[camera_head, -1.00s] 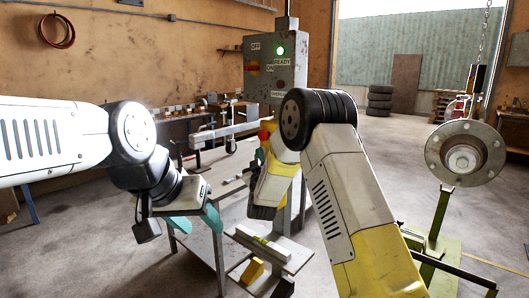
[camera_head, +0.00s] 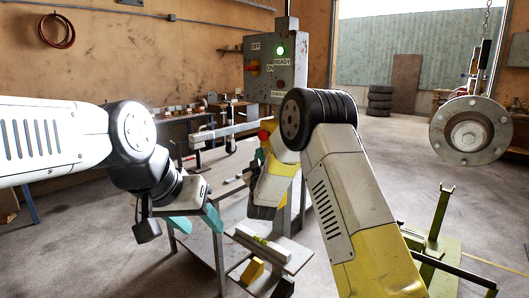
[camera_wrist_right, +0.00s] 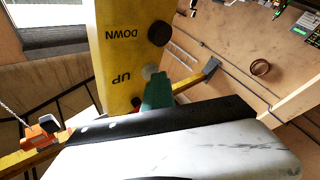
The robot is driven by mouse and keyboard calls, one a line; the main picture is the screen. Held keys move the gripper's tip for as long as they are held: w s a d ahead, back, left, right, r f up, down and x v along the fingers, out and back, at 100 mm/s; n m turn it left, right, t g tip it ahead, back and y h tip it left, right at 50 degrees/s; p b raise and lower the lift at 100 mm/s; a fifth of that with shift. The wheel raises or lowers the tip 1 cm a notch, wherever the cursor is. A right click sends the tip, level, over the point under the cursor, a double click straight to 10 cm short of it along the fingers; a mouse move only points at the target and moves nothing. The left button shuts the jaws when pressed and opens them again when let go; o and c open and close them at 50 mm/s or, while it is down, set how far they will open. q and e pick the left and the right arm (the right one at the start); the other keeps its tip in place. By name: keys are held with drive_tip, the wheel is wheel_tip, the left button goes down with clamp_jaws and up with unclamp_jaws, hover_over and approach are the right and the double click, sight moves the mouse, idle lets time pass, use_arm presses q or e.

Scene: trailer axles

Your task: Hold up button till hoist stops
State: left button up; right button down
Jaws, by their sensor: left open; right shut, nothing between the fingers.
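The yellow pendant (camera_wrist_right: 120,45) fills the upper middle of the right wrist view, its DOWN and UP labels upside down. A pale button (camera_wrist_right: 149,72) sits beside UP and a dark button (camera_wrist_right: 159,33) beside DOWN. My right gripper (camera_wrist_right: 157,82) is shut and empty, its teal tip at the pale button; exact contact is hard to tell. In the head view the right gripper (camera_head: 260,155) is partly hidden by my arm. The round axle hub (camera_head: 490,142) hangs below the hoist chain (camera_head: 485,20), clear above a green stand (camera_head: 440,215). My left gripper (camera_head: 192,220) is open and empty.
A grey control box (camera_head: 292,75) with a lit green READY lamp stands behind the pendant. A metal bench (camera_head: 205,245) lies below my left gripper. Stacked tyres (camera_head: 380,101) stand at the back. Floor between the box and the green stand is partly clear.

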idle(0.8)
drive_tip(key=shift+s+a, duration=0.5)
drive_tip(key=shift+s, duration=0.2)
drive_tip(key=shift+s+a, duration=0.1)
drive_tip(key=s+a, duration=0.1)
drive_tip(key=s, duration=0.1)
drive_tip(key=s+a, duration=0.1)
drive_tip(key=a, duration=0.1)
drive_tip(key=shift+s, duration=0.4)
idle(0.5)
